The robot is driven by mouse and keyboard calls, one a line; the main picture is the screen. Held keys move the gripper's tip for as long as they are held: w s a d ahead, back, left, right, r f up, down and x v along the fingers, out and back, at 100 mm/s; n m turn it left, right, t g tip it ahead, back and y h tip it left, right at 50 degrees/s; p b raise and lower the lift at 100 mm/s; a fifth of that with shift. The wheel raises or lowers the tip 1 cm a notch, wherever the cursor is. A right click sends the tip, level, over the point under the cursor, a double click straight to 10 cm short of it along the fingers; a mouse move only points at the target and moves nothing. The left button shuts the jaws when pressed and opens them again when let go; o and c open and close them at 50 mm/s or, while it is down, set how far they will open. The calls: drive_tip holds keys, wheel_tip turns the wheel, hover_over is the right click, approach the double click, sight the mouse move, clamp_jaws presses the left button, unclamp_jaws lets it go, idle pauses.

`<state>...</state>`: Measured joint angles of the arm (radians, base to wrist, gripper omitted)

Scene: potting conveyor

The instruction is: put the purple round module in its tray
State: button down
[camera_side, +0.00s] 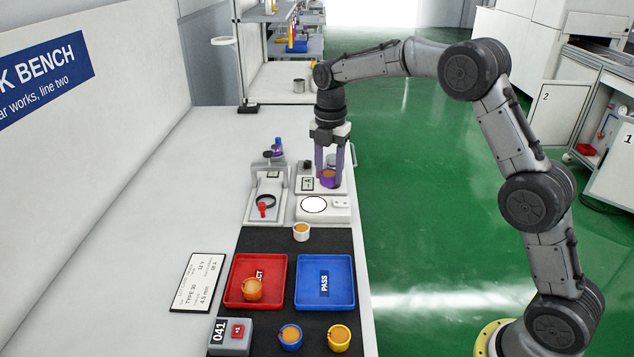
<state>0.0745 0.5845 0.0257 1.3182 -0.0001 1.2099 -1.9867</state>
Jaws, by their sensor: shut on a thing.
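The purple round module (328,183), with an orange top, is at the small grey station with a dark block at the far end of the bench. My gripper (331,171) points down and is shut on it; I cannot tell whether the module still touches the station. The red tray (278,292), its label partly hidden, holds one orange-topped module (252,289). The blue tray (342,292), labelled PASS, is empty.
A white round pad (314,205) and a small white cup-like module (301,232) lie between the station and trays. A clamp fixture (268,190) stands left of my gripper. Blue-sided (290,341) and yellow-sided (339,341) modules stand before the trays, beside a grey box (229,337).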

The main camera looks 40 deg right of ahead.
drive_tip(key=s+r, duration=0.4)
drive_tip(key=s, duration=0.5)
drive_tip(key=s+a+f, duration=0.1)
drive_tip(key=s+a, duration=0.2)
drive_tip(key=a, duration=0.5)
drive_tip(key=s+a+f, duration=0.2)
drive_tip(key=a, duration=0.7)
hover_over(263, 269)
wheel_tip(263, 269, down, 9)
drive_tip(key=shift+s+f, duration=0.15)
drive_tip(key=shift+f, duration=1.7)
